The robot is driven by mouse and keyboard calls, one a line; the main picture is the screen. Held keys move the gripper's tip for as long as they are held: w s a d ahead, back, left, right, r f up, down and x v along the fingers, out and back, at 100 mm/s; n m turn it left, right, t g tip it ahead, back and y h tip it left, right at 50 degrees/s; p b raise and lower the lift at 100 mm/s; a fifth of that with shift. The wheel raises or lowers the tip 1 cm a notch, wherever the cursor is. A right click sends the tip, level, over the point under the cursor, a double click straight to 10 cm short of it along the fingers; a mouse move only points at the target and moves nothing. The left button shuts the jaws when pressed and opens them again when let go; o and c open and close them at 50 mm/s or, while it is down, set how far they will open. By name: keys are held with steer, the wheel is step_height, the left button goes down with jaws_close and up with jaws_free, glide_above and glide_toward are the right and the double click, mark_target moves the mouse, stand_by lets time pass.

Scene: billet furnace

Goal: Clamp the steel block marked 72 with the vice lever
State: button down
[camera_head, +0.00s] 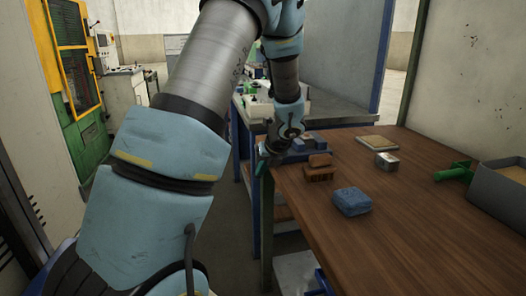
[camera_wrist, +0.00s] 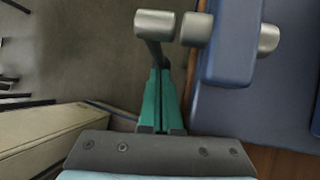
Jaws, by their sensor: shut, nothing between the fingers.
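My gripper (camera_head: 262,163) is at the far left edge of the wooden table, pointing down. In the wrist view its green fingers (camera_wrist: 160,80) are shut with nothing held. Their tips are close to a rounded metal end (camera_wrist: 155,22) and the metal parts beside the blue vice (camera_wrist: 230,45). I cannot tell whether they touch. In the head view the blue vice (camera_head: 304,144) is beside my wrist, partly hidden by it. A small silvery block (camera_head: 387,161) sits on the table to the right of the vice; its marking is too small to read.
Brown blocks (camera_head: 319,173) and a blue block (camera_head: 352,202) lie on the wooden table (camera_head: 420,240). A tan pad (camera_head: 378,143) lies behind the silvery block. A green object (camera_head: 455,171) and a grey bin (camera_head: 500,190) are at the right. The table's front middle is clear.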

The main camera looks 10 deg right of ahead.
steer(key=v, duration=1)
steer(key=shift+r+p, duration=0.25)
steer(key=shift+p, duration=0.05)
steer(key=shift+s+d, duration=0.1)
steer(key=s+a+n+g+h+p, duration=0.1)
steer(key=s+a+n, duration=0.7)
steer(key=n, duration=0.8)
steer(key=s+a+n+g+h+p, duration=0.1)
steer(key=s+a+n, duration=0.7)
steer(key=n, duration=0.9)
steer(key=shift+a+f+g+h+p, duration=0.25)
steer(key=shift+a+g+h+p, duration=0.15)
steer(key=shift+g+h, duration=0.5)
